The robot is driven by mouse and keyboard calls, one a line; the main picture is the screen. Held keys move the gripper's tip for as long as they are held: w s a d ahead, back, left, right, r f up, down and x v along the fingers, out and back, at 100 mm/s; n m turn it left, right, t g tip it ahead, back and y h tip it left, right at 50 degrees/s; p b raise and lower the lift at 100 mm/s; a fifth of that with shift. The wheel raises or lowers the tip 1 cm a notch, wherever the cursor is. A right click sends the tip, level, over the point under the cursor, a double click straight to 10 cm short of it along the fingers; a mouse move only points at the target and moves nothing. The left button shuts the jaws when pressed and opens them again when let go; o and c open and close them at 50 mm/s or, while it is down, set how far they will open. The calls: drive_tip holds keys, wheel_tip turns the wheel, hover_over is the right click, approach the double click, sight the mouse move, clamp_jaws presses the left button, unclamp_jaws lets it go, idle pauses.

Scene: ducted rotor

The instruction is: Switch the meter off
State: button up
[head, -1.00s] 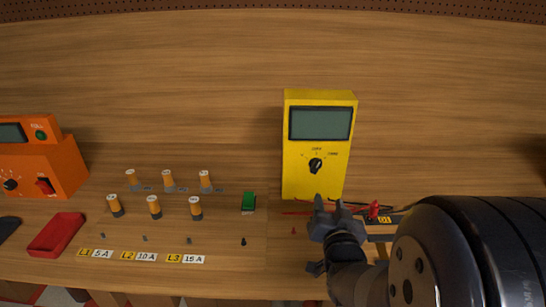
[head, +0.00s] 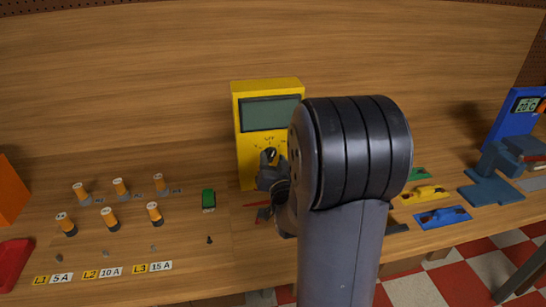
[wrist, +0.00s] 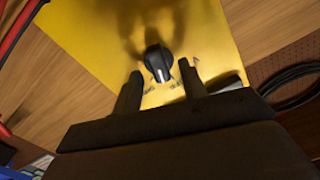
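The yellow meter (head: 246,150) stands upright at the back of the bench. Its grey-green screen (head: 270,112) shows no readable digits. Its black dial knob (head: 270,153) sits below the screen, partly hidden by my gripper in the head view. In the wrist view the knob (wrist: 158,62) is close, with a white pointer mark on its lower side; the labels around it are too blurred to read surely. My gripper (wrist: 160,86) is open, its two fingers on either side of the knob's near edge, with visible gaps. The gripper (head: 268,170) also shows before the meter in the head view.
Orange-topped cylinders (head: 109,218) stand left of the meter, with a green block (head: 208,201) nearer it. Red leads (head: 257,205) lie at the meter's foot. Blue (head: 443,217) and yellow (head: 425,194) tools lie to the right. My arm hides the bench right of the meter.

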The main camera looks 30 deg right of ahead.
drive_tip(key=shift+w+d, duration=0.1)
drive_tip(key=shift+w, duration=0.3)
drive_tip(key=shift+f, duration=0.1)
clamp_jaws()
